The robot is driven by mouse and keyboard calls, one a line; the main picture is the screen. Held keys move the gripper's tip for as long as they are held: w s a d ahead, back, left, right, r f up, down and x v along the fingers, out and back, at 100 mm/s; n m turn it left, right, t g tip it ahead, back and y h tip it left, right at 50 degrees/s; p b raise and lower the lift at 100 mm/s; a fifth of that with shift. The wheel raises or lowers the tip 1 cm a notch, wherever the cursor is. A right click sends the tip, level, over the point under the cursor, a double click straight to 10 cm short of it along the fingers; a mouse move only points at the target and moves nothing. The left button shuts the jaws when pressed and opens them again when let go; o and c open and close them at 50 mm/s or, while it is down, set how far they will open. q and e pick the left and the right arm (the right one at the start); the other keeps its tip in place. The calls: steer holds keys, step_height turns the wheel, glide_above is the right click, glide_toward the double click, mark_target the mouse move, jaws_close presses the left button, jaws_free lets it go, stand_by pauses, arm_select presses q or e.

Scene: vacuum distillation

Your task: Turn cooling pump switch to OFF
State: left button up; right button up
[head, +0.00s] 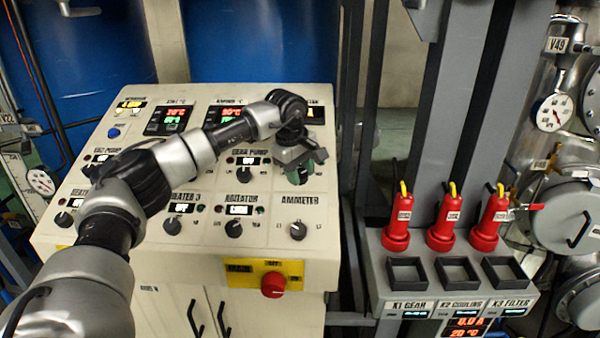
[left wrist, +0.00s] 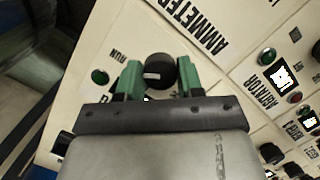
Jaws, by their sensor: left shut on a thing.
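My left gripper (head: 303,163) reaches over the right side of the sloped control panel, right of the GEAR PUMP knob (head: 246,173) and above the AMMETER knob (head: 298,230). In the left wrist view its two green fingers (left wrist: 160,82) are shut on a black round knob (left wrist: 158,68) with a white mark, one finger on each side. This knob sits where the cooling pump switch would be, but its label is hidden by my gripper in both views. A green lamp (left wrist: 100,76) marked RUN is beside it. My right gripper is not in view.
The panel (head: 262,255) carries several other knobs, lamps and displays. A red emergency button (head: 273,285) on a yellow plate is on its front. Several red-handled plugs (head: 451,225) stand on a grey rack to the right, behind three empty square sockets (head: 458,272).

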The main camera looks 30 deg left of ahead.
arm_select(q)
steer(key=n+b, duration=0.2)
steer(key=n+t+b, duration=0.1)
steer(key=n+b, duration=0.1)
steer(key=n, duration=0.1)
steer(key=shift+s+f+t, duration=0.1)
steer(key=shift+f+t, duration=0.05)
steer(key=shift+t, duration=0.15)
steer(key=n+t+b, duration=0.1)
steer(key=n+b, duration=0.2)
steer(key=n, duration=0.1)
steer(key=shift+s+n+t+b, duration=0.1)
steer(key=shift+n+t+b, duration=0.25)
steer(key=shift+n, duration=0.55)
steer(key=shift+r, duration=0.2)
steer(key=o, duration=0.9)
